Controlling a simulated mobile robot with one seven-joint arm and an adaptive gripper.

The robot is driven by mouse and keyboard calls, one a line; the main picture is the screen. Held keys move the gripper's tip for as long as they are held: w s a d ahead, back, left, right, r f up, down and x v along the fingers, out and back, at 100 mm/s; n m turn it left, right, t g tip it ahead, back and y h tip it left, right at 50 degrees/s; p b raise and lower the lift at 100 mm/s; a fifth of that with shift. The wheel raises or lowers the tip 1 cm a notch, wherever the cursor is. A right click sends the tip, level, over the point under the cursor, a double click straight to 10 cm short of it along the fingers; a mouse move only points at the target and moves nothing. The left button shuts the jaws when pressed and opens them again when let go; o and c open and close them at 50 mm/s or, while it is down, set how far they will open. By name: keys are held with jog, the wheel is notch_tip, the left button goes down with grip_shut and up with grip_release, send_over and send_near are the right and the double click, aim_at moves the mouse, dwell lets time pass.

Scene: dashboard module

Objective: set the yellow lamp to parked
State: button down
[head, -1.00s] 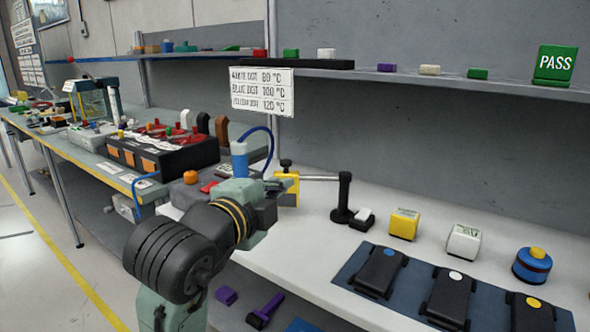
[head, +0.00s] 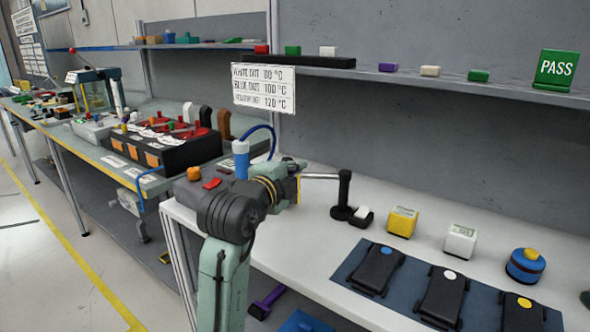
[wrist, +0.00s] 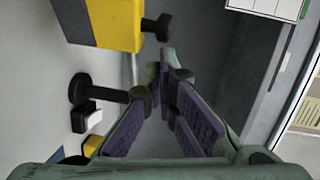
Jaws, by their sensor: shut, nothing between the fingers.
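The yellow lamp is a yellow and dark grey block with a black knob, on a thin grey rod from a black post. In the head view, only a sliver of the lamp (head: 298,190) shows behind my gripper; the post (head: 343,196) is to its right. In the wrist view, the lamp (wrist: 112,22) is at the upper left, its knob towards the fingers. My gripper (wrist: 163,78) is shut and empty, below and right of the lamp head and apart from the knob. In the head view, my wrist hides most of the lamp.
Right of the post are a small black and white switch (head: 361,215), a yellow block (head: 402,221), a white block (head: 460,240) and a blue round item (head: 525,266). Black modules (head: 443,296) lie on a blue mat in front. A shelf (head: 430,82) runs above.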

aim_at(289, 159)
jog(key=shift+w+a+f, duration=0.1)
jog(key=shift+w, duration=0.25)
jog(key=w, duration=0.2)
jog(key=w+b, duration=0.2)
jog(key=w, duration=0.1)
jog(key=shift+w+a+f, duration=0.1)
jog(key=shift+w+a, duration=0.15)
jog(key=shift+w, duration=0.4)
jog(key=shift+s+d, duration=0.1)
jog(key=shift+s, duration=0.05)
